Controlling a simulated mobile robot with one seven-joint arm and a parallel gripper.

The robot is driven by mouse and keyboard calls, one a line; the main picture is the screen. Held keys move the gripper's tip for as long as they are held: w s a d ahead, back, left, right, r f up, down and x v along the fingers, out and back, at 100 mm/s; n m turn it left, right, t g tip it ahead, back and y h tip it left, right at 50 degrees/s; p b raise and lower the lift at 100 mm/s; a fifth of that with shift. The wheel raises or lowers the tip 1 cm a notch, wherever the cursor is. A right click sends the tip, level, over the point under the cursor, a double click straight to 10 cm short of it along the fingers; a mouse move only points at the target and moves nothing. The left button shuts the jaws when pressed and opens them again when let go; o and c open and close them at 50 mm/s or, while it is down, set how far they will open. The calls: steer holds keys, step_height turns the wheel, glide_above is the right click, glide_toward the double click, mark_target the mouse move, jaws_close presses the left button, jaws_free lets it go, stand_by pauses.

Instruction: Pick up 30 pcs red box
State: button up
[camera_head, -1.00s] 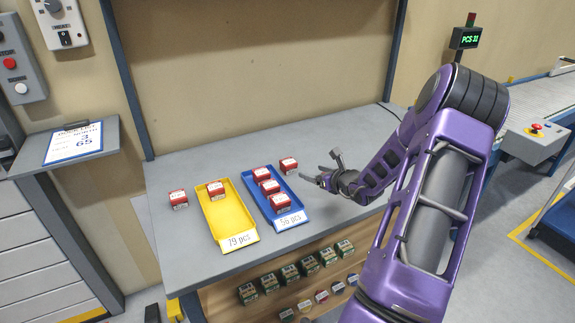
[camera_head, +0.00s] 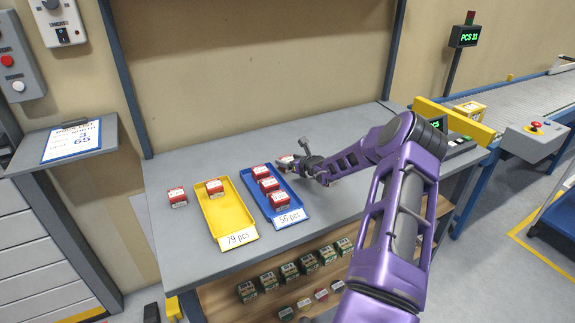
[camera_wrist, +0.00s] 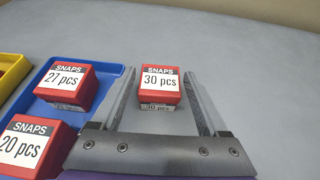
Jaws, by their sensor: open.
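The red box (camera_wrist: 160,86) labelled "SNAPS 30 pcs" stands upright on the grey table, to the right of the blue tray. My gripper (camera_wrist: 160,92) is open, and its two fingers reach along the left and right sides of this box without visibly pressing on it. In the head view the 30 pcs box (camera_head: 285,161) shows at the fingertips of my gripper (camera_head: 293,157), partly hidden by it.
The blue tray (camera_head: 292,217), labelled 56 pcs, holds several red boxes, including a 27 pcs box (camera_wrist: 66,84) close to my left finger. A yellow tray (camera_head: 236,238), labelled 79 pcs, holds a red box. Another red box (camera_head: 178,197) stands left of it.

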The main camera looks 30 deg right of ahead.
steer(key=shift+x, duration=0.85)
steer(key=c, duration=1.2)
